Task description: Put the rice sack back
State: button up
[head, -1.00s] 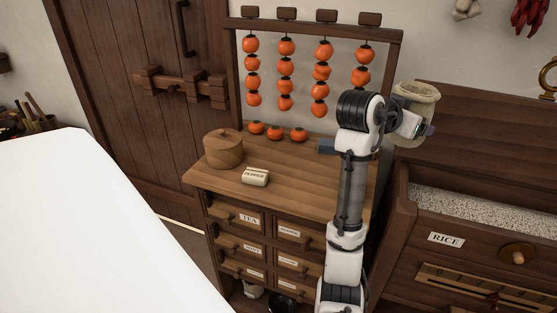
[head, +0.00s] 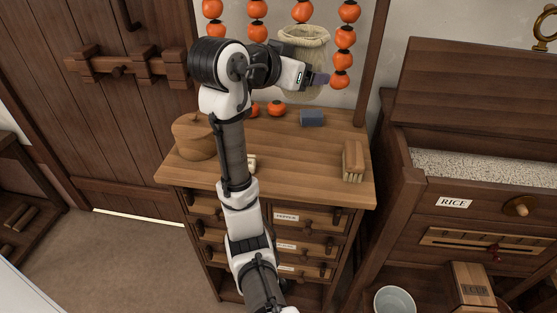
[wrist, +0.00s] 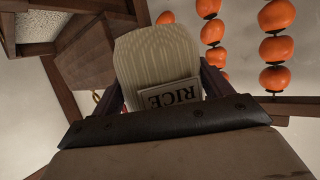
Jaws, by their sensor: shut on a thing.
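The rice sack (head: 304,42) is a pale woven sack with a rolled rim, held up above the back of the wooden chest of drawers, in front of the hanging persimmons. My gripper (head: 318,79) is shut on it. In the wrist view the sack (wrist: 155,62) sits between the two fingers of my gripper (wrist: 165,95), its RICE label upside down. The rice bin (head: 453,203) stands at the right with its lid (head: 465,95) raised and pale grain (head: 470,168) inside.
On the chest top (head: 290,150) are a round wooden box (head: 193,140), a brush (head: 353,160) and a blue-grey block (head: 312,118). Persimmon strings (head: 344,38) hang close behind the sack. A pale bucket (head: 394,301) and a wooden box (head: 472,285) stand low at the right.

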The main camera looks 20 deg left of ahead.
jog(key=shift+a+f, duration=0.1)
jog(key=shift+f, duration=0.15)
notch_tip(320, 180, down, 19)
jog(key=shift+f+p, duration=0.2)
jog(key=shift+p, duration=0.65)
jog(key=shift+f, duration=0.2)
jog(key=o, duration=1)
jog(key=shift+o, duration=0.2)
jog(key=shift+r, duration=0.2)
jog(key=b+v, duration=0.1)
jog(key=v, duration=1.1)
jog(key=shift+b, duration=0.4)
